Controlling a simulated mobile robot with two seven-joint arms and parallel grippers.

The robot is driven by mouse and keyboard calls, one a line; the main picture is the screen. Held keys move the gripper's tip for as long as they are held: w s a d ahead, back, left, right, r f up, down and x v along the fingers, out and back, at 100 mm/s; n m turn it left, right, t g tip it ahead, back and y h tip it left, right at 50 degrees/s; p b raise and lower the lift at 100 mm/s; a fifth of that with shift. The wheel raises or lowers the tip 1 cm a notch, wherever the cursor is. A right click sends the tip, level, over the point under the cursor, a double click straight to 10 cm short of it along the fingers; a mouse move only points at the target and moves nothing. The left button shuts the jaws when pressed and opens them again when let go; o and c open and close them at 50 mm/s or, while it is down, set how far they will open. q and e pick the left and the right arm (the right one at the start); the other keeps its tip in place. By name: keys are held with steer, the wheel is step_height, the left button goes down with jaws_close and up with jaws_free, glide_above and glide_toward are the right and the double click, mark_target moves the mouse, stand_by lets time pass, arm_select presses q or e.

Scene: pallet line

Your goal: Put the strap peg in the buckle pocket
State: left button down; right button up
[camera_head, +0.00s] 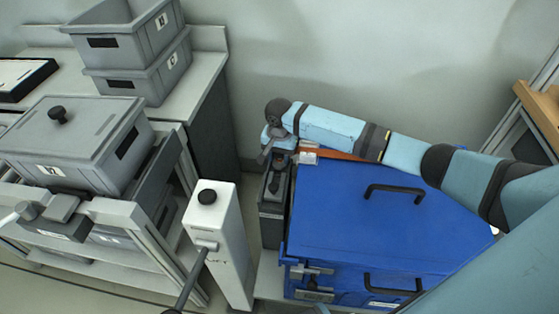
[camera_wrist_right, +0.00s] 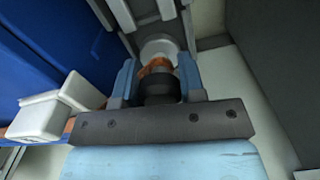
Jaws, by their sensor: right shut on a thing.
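My right gripper (camera_head: 271,150) is at the left end of the blue crate, above a narrow grey unit (camera_head: 271,202). In the wrist view its two light blue fingers (camera_wrist_right: 157,82) are shut on the strap peg (camera_wrist_right: 160,90), which shows a dark, rounded body. An orange-brown part shows just beyond it, close to a pale grey round fitting (camera_wrist_right: 160,47), which may be the buckle pocket. I cannot tell whether the peg's tip is inside it. The orange-brown strap (camera_head: 340,155) lies along the crate's back edge, with a white block (camera_head: 308,157) on it.
The blue crate (camera_head: 350,215) has black handles on its lid and latches in front. A white post (camera_head: 222,240) with a black knob stands left of the grey unit. Grey bins (camera_head: 75,145) stand on racks and a counter at left. A wooden piece (camera_head: 540,110) is at right.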

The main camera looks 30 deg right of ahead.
steer(key=shift+f, duration=0.85)
steer(key=o, duration=1.1)
step_height(320, 180, up, 12)
steer(key=p, duration=0.2)
steer(key=shift+r+p, duration=0.1)
steer(key=shift+p, duration=0.3)
